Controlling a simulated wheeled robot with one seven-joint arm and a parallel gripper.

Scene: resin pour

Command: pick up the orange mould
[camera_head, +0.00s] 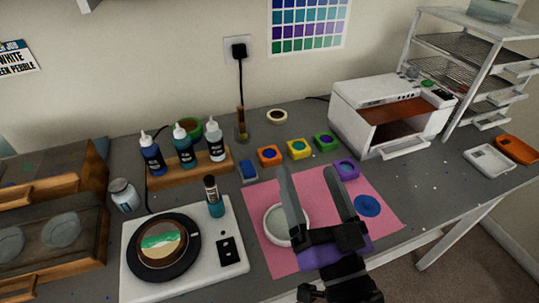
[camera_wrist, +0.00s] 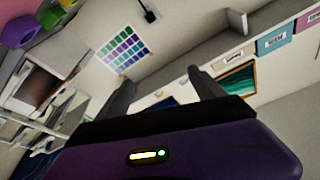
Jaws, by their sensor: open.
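An orange mould (camera_head: 517,150), a flat rounded tray shape, lies at the far right end of the grey bench in the head view. My gripper (camera_head: 308,170) is open and empty above the pink mat, well to the left of the orange mould. Its two fingers point toward the back wall. In the wrist view the open fingers (camera_wrist: 160,77) have nothing between them, and the orange mould is not seen there.
A white oven-like machine (camera_head: 390,104) and a wire-shelf rack (camera_head: 470,55) stand behind the moulds. Small coloured pots, including an orange one (camera_head: 268,155), stand behind the pink mat (camera_head: 388,220). Dye bottles and a white turntable unit (camera_head: 140,285) are at left.

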